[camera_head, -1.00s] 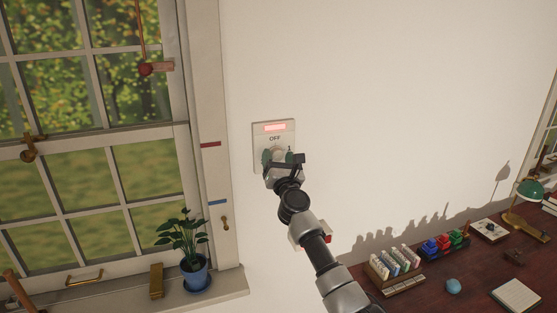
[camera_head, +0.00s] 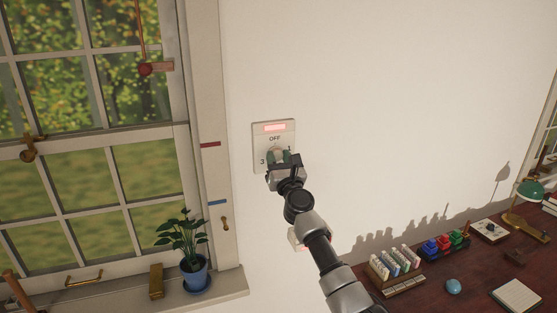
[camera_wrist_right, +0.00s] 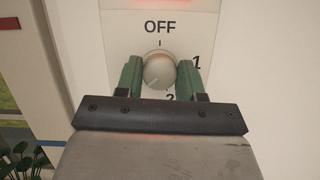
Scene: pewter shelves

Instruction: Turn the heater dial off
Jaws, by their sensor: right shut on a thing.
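The heater dial (camera_wrist_right: 158,72) is a round, pale metal knob on a white wall plate (camera_head: 259,131). In the right wrist view, OFF with a tick stands above the knob, 1 to its right and 2 below it. A red light strip (camera_head: 274,128) glows at the top of the plate. My right gripper (camera_head: 279,156) is shut on the dial, its green fingers on the knob's left and right sides; it also shows in the right wrist view (camera_wrist_right: 159,78). The knob's lower part and its pointer are hard to make out. My left gripper is not in view.
A window with a sill (camera_head: 233,284) is at the left, with a plant in a blue pot (camera_head: 195,274) on it. A dark red desk (camera_head: 433,288) with several small items and a green lamp (camera_head: 530,190) is at the lower right. The wall around the plate is bare.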

